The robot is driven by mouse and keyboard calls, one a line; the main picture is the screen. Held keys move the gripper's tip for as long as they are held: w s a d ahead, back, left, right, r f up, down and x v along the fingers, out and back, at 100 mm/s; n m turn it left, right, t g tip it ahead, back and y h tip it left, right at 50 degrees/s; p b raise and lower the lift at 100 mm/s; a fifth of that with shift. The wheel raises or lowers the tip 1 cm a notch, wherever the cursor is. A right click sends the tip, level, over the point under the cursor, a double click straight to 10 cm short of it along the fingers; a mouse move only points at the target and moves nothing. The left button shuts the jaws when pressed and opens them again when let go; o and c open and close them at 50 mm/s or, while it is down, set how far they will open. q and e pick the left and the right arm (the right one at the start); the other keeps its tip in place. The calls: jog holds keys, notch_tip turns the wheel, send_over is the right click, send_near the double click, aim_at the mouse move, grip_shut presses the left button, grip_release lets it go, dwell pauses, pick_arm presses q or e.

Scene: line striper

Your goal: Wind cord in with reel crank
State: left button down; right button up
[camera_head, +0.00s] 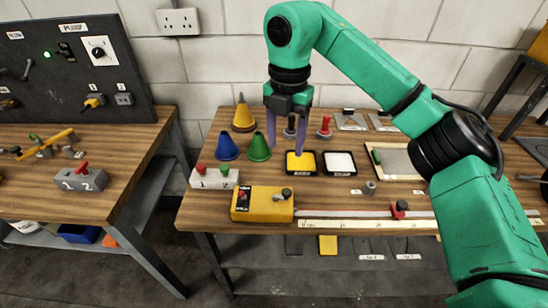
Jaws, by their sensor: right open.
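The yellow reel box (260,207) sits at the front left of the right-hand wooden table. A dark crank knob (287,193) stands on its top right, and a red and black part is on its left side. A pale cord or strip (350,214) runs right from the box along a ruled scale; I cannot tell cord from strip clearly. A red slider (399,209) sits on it. My right gripper (287,149) points down with purple fingers apart and empty, above the table behind the box and away from the crank. My left gripper is not in view.
Blue (227,148) and green (258,148) cones stand left of my right gripper. A yellow tray (300,163) and a white tray (340,163) lie near it. A numbered switch block (214,178) is left of them. My right arm spans the right side.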

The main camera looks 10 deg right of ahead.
aim_at(287, 191)
jog(key=f, duration=0.4)
jog(key=f+p, duration=0.1)
jog(key=f, duration=0.4)
jog(key=f+p, duration=0.1)
jog(key=f, duration=0.3)
jog(key=shift+s+d+f, duration=0.15)
jog(key=shift+s+d, duration=0.15)
jog(key=shift+d, duration=0.1)
jog(key=shift+d+f, duration=0.1)
jog(key=shift+f, duration=0.4)
grip_shut()
